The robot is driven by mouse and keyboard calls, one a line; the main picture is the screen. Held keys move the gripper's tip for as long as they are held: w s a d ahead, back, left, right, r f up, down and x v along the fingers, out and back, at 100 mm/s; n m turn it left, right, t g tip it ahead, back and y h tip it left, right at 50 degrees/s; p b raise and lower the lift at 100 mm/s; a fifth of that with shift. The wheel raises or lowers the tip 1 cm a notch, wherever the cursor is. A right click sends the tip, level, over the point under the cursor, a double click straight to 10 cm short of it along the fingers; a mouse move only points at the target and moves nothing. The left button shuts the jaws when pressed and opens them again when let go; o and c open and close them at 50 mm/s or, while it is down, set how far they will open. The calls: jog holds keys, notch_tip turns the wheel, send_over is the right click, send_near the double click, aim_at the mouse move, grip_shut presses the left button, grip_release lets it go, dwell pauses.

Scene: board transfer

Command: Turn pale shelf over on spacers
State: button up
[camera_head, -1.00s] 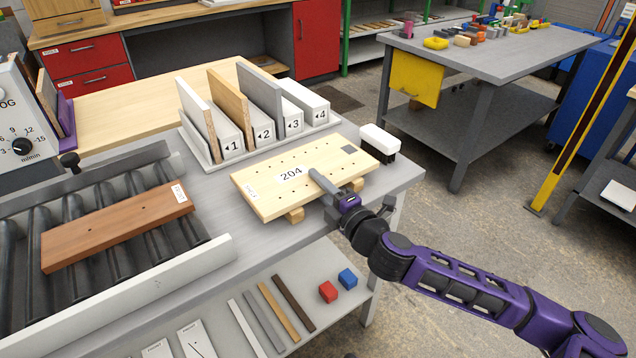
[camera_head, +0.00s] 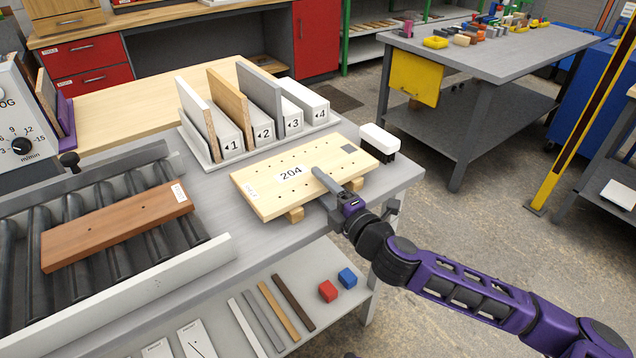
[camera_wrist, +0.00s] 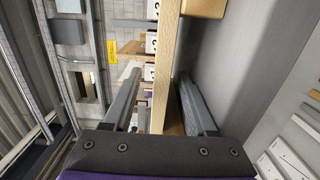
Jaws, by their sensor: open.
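The pale shelf (camera_head: 265,195), marked 204 and with rows of small holes, lies flat on wooden spacers on the grey bench. One spacer (camera_head: 295,214) shows under its front edge and another (camera_head: 355,184) further right. My gripper (camera_head: 327,188) is at the shelf's front edge between these spacers, one finger above the board and the other mostly hidden below. In the wrist view the shelf's edge (camera_wrist: 165,65) runs between the two open fingers, with a gap visible on the left side. A spacer (camera_wrist: 204,7) shows at the top.
A rack (camera_head: 215,160) with numbered slots holds upright boards behind the shelf. A white-topped brush (camera_head: 380,140) stands at the right. A brown board (camera_head: 115,228) lies on the roller conveyor at left. The lower shelf holds strips and small blocks.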

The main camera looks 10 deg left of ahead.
jog(key=shift+v, duration=0.9)
jog(key=shift+v, duration=1.5)
jog(key=o, duration=0.6)
jog(key=shift+c, duration=0.2)
jog(key=shift+f, duration=0.1)
jog(key=shift+f, duration=0.1)
